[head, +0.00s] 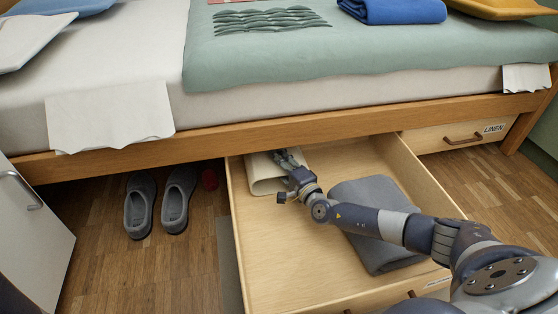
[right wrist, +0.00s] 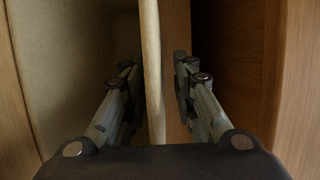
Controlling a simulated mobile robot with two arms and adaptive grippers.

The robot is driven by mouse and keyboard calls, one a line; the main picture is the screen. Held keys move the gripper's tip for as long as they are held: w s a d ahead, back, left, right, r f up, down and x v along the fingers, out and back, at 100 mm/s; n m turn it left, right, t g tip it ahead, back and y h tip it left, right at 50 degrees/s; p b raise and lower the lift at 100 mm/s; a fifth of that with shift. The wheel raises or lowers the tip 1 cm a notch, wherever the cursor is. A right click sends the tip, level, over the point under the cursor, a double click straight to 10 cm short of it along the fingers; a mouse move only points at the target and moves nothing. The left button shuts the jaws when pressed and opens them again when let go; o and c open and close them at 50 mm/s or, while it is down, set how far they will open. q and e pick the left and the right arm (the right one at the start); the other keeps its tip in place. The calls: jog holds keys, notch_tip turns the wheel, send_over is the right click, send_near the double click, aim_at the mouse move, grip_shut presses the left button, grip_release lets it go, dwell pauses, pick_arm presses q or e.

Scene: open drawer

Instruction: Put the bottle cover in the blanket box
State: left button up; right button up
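A cream, folded, soft-looking piece (head: 266,174), which may be the bottle cover, lies in the back left corner of the open drawer (head: 262,262). My right gripper (head: 285,158) reaches down at its right side, partly under the bed rail. In the right wrist view the fingers of my right gripper (right wrist: 158,75) stand apart, one on each side of an upright cream edge (right wrist: 152,70). I see no clear grip on it. No box labelled for blankets can be read; the open drawer's front label is partly hidden by my arm. My left gripper is not in view.
A grey folded cloth (head: 375,255) lies on the drawer's right side, partly under my arm. A shut drawer labelled LINEN (head: 450,137) is at the right. The bed rail (head: 230,137) overhangs the drawer.

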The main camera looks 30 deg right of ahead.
jog(key=shift+s+r+p, duration=0.15)
jog(key=shift+s+p, duration=0.15)
jog(key=s+p, duration=0.1)
jog(key=s, duration=0.1)
jog(key=s+p, duration=0.1)
jog(key=s, duration=0.1)
jog(key=s+p, duration=0.1)
jog(key=p, duration=0.1)
jog(key=shift+s+d+r, duration=0.15)
jog(key=shift+s+d, duration=0.1)
jog(key=shift+s, duration=0.7)
